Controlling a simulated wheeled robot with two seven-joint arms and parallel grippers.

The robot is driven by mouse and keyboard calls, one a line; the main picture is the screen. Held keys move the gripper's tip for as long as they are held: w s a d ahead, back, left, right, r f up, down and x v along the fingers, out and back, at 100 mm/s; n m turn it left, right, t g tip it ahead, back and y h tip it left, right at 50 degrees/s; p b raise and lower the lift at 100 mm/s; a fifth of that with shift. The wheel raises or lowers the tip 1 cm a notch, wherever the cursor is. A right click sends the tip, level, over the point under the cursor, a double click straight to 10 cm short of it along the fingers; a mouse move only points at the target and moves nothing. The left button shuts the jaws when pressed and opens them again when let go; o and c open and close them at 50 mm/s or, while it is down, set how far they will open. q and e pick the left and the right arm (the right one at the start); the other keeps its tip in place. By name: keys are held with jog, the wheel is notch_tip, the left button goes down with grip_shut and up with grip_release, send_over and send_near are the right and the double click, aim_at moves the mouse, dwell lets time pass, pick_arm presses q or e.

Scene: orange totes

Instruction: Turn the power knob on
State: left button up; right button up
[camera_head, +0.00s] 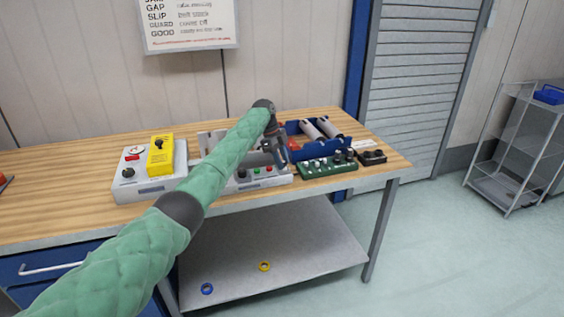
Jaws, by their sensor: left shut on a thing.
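A light grey control panel (263,181) sits at the table's front edge. On it are a black knob (241,173), a green button (257,170) and a red button (269,168). My left arm reaches across from the lower left. My dark left gripper (282,161) points down at the panel's right end, right of the red button. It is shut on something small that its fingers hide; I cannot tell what. Another grey box (150,188) at left carries a black knob (128,173) and a red button. I cannot tell which knob is the power knob. My right gripper is out of view.
A yellow box (160,155) stands on the left grey box. Right of my gripper are a blue tray (348,143) with grey cylinders, a green block (327,168) with several pegs and a small dark box (372,157). A shelf (285,265) below holds two rings.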

aim_at(276, 167)
pick_arm(q)
jog(key=shift+r, duration=0.1)
jog(key=o, duration=1)
jog(key=shift+w, duration=0.1)
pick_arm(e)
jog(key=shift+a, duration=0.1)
pick_arm(q)
jog(key=shift+w+a+r, duration=0.1)
jog(key=shift+a+r, duration=0.1)
jog(key=shift+r, duration=0.15)
jog(key=shift+b+v, duration=0.55)
jog(key=shift+v, duration=0.4)
jog(key=shift+b+v, duration=0.5)
jog(key=shift+v, duration=1.95)
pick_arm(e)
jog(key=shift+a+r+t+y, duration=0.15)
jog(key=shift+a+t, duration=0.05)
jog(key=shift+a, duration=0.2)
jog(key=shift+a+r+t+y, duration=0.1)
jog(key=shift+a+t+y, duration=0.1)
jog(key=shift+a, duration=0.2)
pick_arm(q)
jog(key=shift+a, duration=0.1)
